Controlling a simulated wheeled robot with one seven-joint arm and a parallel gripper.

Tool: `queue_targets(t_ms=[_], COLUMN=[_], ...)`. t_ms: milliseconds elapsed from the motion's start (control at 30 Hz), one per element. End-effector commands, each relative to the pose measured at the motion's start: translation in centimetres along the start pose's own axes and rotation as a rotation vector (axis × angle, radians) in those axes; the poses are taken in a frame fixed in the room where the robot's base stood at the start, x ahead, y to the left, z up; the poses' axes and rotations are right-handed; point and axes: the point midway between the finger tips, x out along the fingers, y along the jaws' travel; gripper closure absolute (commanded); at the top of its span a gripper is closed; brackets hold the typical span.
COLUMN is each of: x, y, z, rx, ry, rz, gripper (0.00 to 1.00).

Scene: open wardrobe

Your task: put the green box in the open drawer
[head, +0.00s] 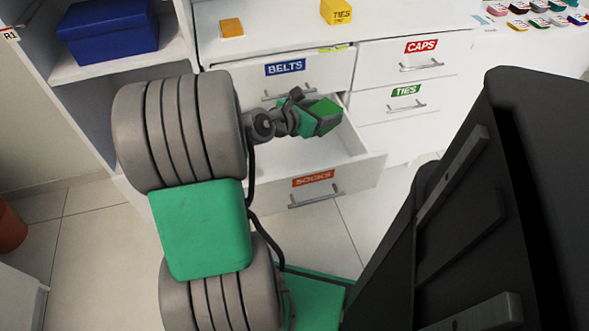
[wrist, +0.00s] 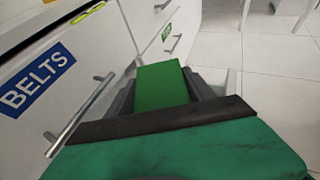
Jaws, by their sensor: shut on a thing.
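The green box (head: 325,110) is held in my gripper (head: 318,118), above the open drawer labelled SOCKS. In the wrist view the green box (wrist: 161,86) sits between the two fingers of my gripper (wrist: 163,92), which are shut on it. The open drawer (head: 335,185) is pulled out below the BELTS drawer, and the part of its white floor that shows is bare. My arm hides the drawer's left part. I cannot tell exactly how high the box is over the drawer floor.
The shut BELTS drawer (head: 300,72) is just above and behind my gripper, with its handle close by. Shut CAPS (head: 440,58) and TIES (head: 385,108) drawers are to the right. An orange box (head: 231,28) and a yellow TIES box (head: 336,11) stand on the top.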

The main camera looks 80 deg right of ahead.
Motion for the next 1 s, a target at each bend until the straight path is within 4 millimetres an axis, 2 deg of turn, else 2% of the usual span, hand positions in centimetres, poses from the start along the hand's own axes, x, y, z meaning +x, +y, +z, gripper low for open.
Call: queue_targets(t_ms=[33,100,200,267,567,600,733,867,1000], x=[1.3,2.0,2.3,2.1,-0.5,-0.3,-0.4,-0.6,0.0], y=[-1.6,-3.0,-3.5,-2.7,4.5,5.0,6.6,7.5,8.0], z=[-0.5,-0.4,-0.7,-1.4,-7.0,-8.3,-10.7,-11.6,-14.1], rx=[0.018,0.033,0.040,0.038,0.036,0.036,0.039,0.040,0.039], ry=[-0.001,-0.002,-0.001,0.001,0.000,0.001,0.000,-0.001,0.000], rz=[-0.038,-0.071,-0.090,-0.088,-0.085,-0.088,-0.089,-0.090,-0.091], gripper=[0.83,0.83,0.83,0.83,0.83,0.83,0.83,0.83,0.83])
